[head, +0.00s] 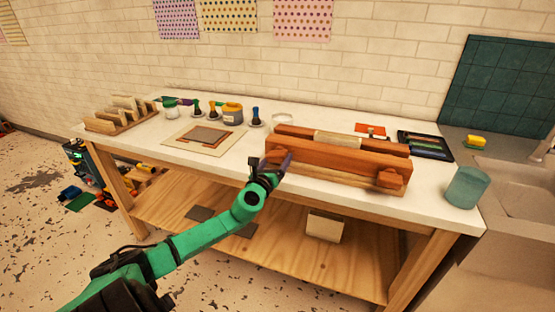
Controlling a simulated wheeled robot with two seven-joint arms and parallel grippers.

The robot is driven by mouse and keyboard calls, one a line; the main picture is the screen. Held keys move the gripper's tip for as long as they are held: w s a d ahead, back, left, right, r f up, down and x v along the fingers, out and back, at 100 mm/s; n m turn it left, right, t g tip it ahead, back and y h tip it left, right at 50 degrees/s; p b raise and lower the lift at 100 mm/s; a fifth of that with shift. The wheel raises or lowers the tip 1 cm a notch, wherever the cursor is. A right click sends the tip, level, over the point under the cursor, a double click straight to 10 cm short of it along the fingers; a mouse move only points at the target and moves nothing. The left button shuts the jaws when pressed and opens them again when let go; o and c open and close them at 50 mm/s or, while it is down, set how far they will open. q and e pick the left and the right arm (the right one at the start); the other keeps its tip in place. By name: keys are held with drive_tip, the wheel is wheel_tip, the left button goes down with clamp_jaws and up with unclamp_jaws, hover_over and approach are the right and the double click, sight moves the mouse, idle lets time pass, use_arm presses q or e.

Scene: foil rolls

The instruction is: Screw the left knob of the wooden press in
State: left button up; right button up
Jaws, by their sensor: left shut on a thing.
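The wooden press (330,163) stands near the front edge of the white-topped table, with a pale block between its two reddish-brown beams. Its right knob (389,180) shows on the front face. Its left knob (277,157) is largely hidden by my left gripper (277,163). My green left arm reaches in from the lower left, and the left gripper is shut on the left knob at the press's left end. The fingertips are small and partly dark in this view. My right gripper is not in view.
A wooden rack (122,115) is at the far left. A teal cup (467,187) stands at the right corner, near the sink (512,180).

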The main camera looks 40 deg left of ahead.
use_arm(q)
drive_tip(key=shift+f+m, duration=0.35)
drive_tip(key=shift+m, duration=0.05)
drive_tip(key=shift+d, duration=0.1)
drive_tip(key=o, duration=1.2)
drive_tip(key=shift+s+r, duration=0.1)
drive_tip(key=shift+c, duration=0.2)
drive_tip(key=shift+s+r, duration=0.1)
drive_tip(key=shift+r, duration=0.1)
drive_tip(key=v, duration=1.4)
drive_tip(key=shift+s, duration=0.3)
drive_tip(key=shift+d, duration=0.1)
